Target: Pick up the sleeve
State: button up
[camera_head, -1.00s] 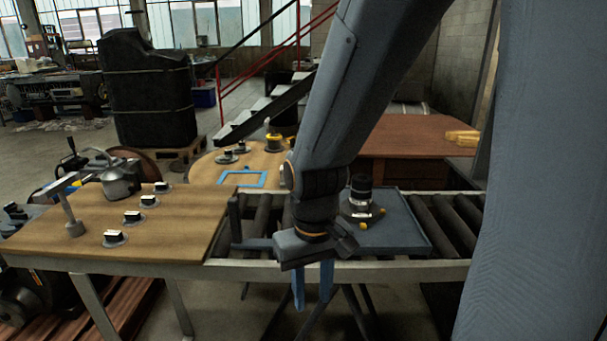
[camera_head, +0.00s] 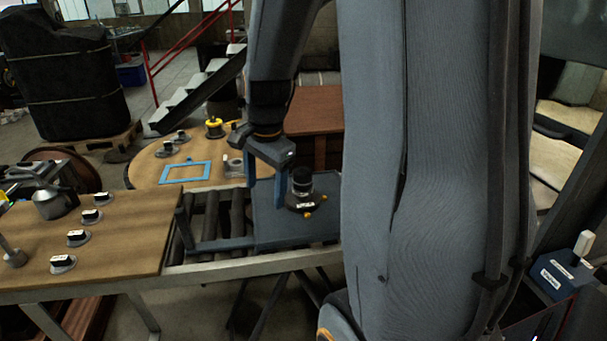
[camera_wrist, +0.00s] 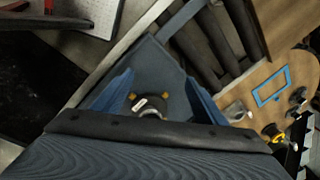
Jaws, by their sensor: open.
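A dark upright cylinder (camera_head: 301,181) with a pale band, probably the sleeve, stands on a dark base with yellow knobs. It sits on a blue-grey tray (camera_head: 265,233) on the roller conveyor. My gripper (camera_head: 266,192) is open and empty, fingers pointing down, just left of the cylinder in the head view. In the wrist view, the blue fingers of my gripper (camera_wrist: 158,80) stand apart. The labelled dark part with yellow knobs (camera_wrist: 150,107) shows between them, partly hidden by my gripper's body. I cannot tell the height gap.
A wooden table (camera_head: 130,228) with several small labelled parts stands left of the conveyor rollers (camera_head: 205,218). Behind it, a round table (camera_head: 145,172) holds a blue frame (camera_head: 185,172), a yellow-topped part (camera_head: 214,128) and a grey part (camera_head: 233,166). A blue box (camera_head: 562,274) is at the right.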

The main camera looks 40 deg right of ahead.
aim_at(303, 171)
jog(key=w+d+r+m, duration=0.1)
jog(key=d+m, duration=0.3)
jog(key=m, duration=0.1)
jog(key=w+d+r+m, duration=0.1)
jog(key=d+m, duration=0.4)
jog(key=w+d+r+m, duration=0.1)
jog(key=d+m, duration=0.4)
jog(key=shift+w+r+y, duration=0.15)
jog(key=shift+r+y, duration=0.15)
jog(key=shift+r, duration=0.05)
jog(key=shift+d+m, duration=0.4)
jog(key=shift+m, duration=0.3)
jog(key=shift+d, duration=0.1)
jog(key=shift+w+f, duration=0.1)
jog(key=shift+f, duration=0.35)
jog(key=shift+w+a+f+p, duration=0.15)
jog(key=shift+f+p, duration=0.25)
jog(key=shift+f, duration=0.7)
jog(key=shift+w+f+p, duration=0.25)
jog(key=shift+f+p, duration=0.2)
jog(key=shift+f, duration=0.65)
jog(key=shift+w+a+f+p, duration=0.15)
jog(key=shift+f+p, duration=0.25)
jog(key=shift+f, duration=0.7)
jog(key=shift+d, duration=0.1)
jog(key=c, duration=1.4)
notch_tip(303, 171, up, 9)
jog(key=shift+w+f+b, duration=0.15)
jog(key=shift+b, duration=0.95)
jog(key=shift+r, duration=0.75)
